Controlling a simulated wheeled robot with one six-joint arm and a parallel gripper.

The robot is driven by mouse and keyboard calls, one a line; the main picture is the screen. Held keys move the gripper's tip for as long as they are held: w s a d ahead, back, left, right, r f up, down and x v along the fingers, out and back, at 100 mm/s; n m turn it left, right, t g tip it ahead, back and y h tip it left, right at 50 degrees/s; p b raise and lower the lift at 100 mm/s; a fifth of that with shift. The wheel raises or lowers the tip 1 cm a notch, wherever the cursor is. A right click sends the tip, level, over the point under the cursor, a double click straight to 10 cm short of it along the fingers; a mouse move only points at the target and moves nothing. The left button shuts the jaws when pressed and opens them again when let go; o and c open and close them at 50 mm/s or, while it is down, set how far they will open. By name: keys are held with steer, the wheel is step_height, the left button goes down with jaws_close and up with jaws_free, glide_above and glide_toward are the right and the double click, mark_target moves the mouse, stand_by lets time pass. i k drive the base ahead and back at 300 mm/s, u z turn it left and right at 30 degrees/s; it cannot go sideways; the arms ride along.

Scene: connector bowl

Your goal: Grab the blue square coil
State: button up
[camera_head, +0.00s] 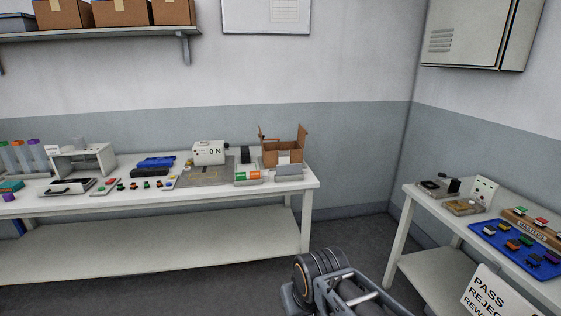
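I cannot make out a blue square coil for certain. Several small coloured parts lie on a blue tray (484,236) on the right table, too small to tell their shapes. A blue object (154,163) lies near the back of the long bench, and its kind is unclear. Part of my own arm shows at the bottom centre, low and apart from both tables. My gripper's fingertips do not show.
The long white bench (60,206) holds small coloured parts, an "ON" box (209,152) and an open cardboard box (284,146). The right table (420,202) carries a "MASTERS" wooden block (531,229) and a "PASS REJECT" sign (490,292). Dark floor (345,237) lies free between them.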

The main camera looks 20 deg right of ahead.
mark_target(535, 261)
steer(key=z, duration=0.25)
steer(key=i, duration=1.75)
steer(key=z, duration=1.4)
steer(key=i, duration=0.95)
steer(key=z, duration=1.65)
steer(key=i, duration=0.6)
steer(key=z, duration=0.25)
